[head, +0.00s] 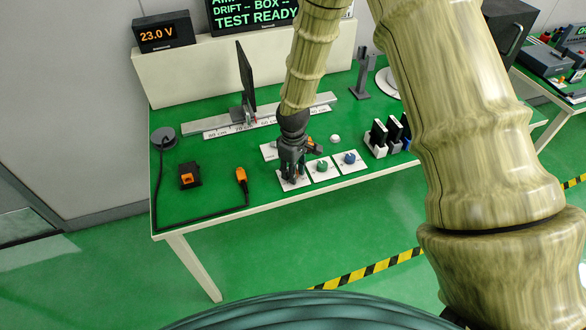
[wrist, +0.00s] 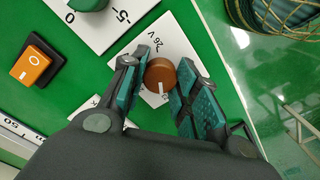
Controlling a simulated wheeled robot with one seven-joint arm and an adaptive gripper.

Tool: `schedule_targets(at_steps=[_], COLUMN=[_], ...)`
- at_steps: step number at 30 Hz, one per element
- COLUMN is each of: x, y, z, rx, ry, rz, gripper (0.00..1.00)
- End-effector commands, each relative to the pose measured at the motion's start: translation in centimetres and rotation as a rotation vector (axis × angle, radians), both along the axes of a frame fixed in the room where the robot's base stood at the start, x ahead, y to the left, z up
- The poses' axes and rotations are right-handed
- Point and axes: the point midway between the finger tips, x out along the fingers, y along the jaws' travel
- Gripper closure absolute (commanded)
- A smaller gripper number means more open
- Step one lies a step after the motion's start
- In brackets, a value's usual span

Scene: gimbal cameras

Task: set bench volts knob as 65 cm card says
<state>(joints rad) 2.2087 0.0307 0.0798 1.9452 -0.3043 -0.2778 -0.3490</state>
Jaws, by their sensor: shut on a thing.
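The brown volts knob (wrist: 158,72) sits on a white plate (wrist: 178,47) marked 26 V in the wrist view. A short white pointer line on it faces the bottom of the picture. My gripper (wrist: 161,80) is shut on the knob, one teal-padded finger on each side. In the head view my gripper (head: 292,178) points down over the leftmost plate of the front row and hides most of the knob. An orange display (head: 160,34) reads 23.0 V. No readable 65 cm card shows; the rail's scale (head: 240,126) has cm marks, including 80, 70 and 60.
Green knob (head: 322,166) and blue knob (head: 349,158) plates stand just right of my gripper. An orange rocker switch (head: 188,176) and a cabled orange-ended thing (head: 241,175) lie left. A dark upright panel (head: 245,82) stands on the rail. A text screen reads TEST READY.

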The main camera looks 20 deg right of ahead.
Motion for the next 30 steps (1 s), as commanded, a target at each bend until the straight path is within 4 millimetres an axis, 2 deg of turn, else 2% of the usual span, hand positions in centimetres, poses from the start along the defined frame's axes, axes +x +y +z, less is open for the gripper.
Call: schedule_targets(at_steps=[15,30], x=[0.05,0.09], y=[0.07,0.08], z=[0.12,0.07], rx=[0.001,0.001], ry=[-0.001,-0.002], rz=[0.413,0.545], gripper=[0.94,0.94])
